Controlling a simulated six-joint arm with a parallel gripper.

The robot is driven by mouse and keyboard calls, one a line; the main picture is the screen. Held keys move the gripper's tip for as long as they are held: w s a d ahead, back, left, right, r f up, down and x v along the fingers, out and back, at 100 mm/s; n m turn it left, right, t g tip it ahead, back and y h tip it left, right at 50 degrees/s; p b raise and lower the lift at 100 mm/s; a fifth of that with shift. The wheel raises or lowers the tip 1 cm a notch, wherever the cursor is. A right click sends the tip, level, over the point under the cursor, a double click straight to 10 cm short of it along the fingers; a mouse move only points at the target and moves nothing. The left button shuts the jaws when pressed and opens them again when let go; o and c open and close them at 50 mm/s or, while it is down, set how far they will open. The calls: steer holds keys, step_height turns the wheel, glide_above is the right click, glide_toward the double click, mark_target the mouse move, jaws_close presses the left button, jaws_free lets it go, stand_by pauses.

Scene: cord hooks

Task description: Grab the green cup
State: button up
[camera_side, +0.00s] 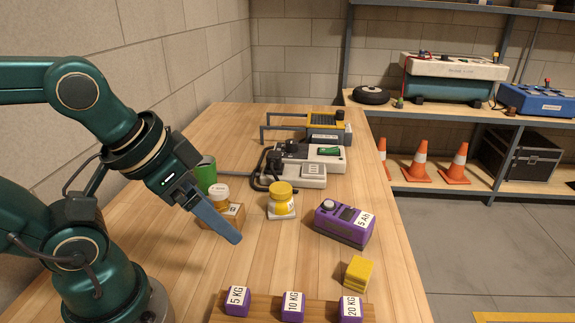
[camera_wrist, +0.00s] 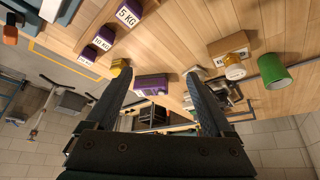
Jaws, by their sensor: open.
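The green cup (camera_side: 205,173) stands on the wooden bench in the side view, partly hidden behind my gripper and a jar. In the wrist view the green cup (camera_wrist: 272,70) is at the far right, outside the space between my fingers. My gripper (camera_side: 238,239) hangs over the bench in front of the cup, its blue-grey fingers pointing down and to the right. In the wrist view the fingers of my gripper (camera_wrist: 159,78) are spread apart with nothing held between them.
A jar (camera_side: 218,196) on a wooden block (camera_side: 232,213) stands close to the cup.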

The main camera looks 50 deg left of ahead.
steer(key=shift+o, duration=1)
step_height(320, 180, up, 5)
steer(key=m+g+y, duration=0.9)
steer(key=m+y, duration=0.4)
steer(key=m, duration=0.2)
glide_above(207, 165)
steer(key=s+d, duration=0.1)
steer(key=d, duration=0.3)
step_height(207, 165, down, 14)
steer(key=shift+f, duration=0.25)
steer(key=shift+s+a+f, duration=0.1)
steer(key=shift+f, duration=0.2)
steer(key=shift+a+f, duration=0.15)
steer(key=shift+a, duration=0.05)
steer(key=shift+x, duration=2.3)
